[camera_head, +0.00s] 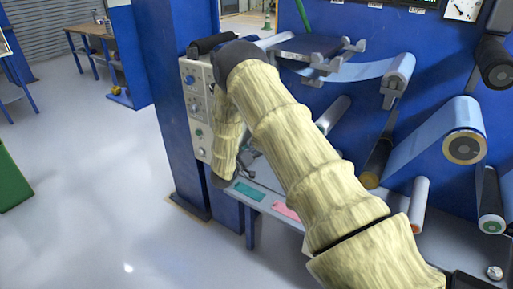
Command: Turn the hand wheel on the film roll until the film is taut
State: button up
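The film roll (464,146) is at the right of the head view, on the blue machine front, with a pale blue film web (425,137) running down-left from it. I cannot make out a hand wheel for certain; part of the machine is hidden behind my arm. My arm reaches from the lower right to the upper left and bends down in front of the control panel. My gripper (250,156) shows only in small part behind the arm, near the panel's lower right. Its fingers are too small and covered to tell open from shut, and I see nothing held.
A grey control panel (196,108) with knobs stands left of my arm. A ledge with green (249,191) and pink (286,211) patches lies below. More rollers (400,66) and a dark roll (496,64) jut out at the right.

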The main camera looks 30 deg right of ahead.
jog(key=v, duration=1.2)
dwell(0.3)
jog(key=s+a+f+n+y, duration=0.3)
jog(key=s+a+f+y, duration=0.15)
jog(key=s+f, duration=0.55)
jog(key=s+a+f+n+y, duration=0.2)
jog(key=s+a+f+y, duration=0.2)
jog(key=s+f+y, duration=0.5)
jog(key=s+a+f+g+y, duration=0.1)
jog(key=s+a+f+g, duration=0.1)
jog(key=s, duration=0.7)
jog(key=s+a+f+g+y, duration=0.1)
jog(key=s+a, duration=0.3)
jog(key=s, duration=0.6)
jog(key=s+a+f+g+y, duration=0.1)
jog(key=s+a+f+g, duration=0.2)
jog(key=s, duration=0.7)
jog(key=shift+n+g, duration=0.3)
jog(key=shift+g, duration=0.1)
jog(key=shift+f, duration=0.1)
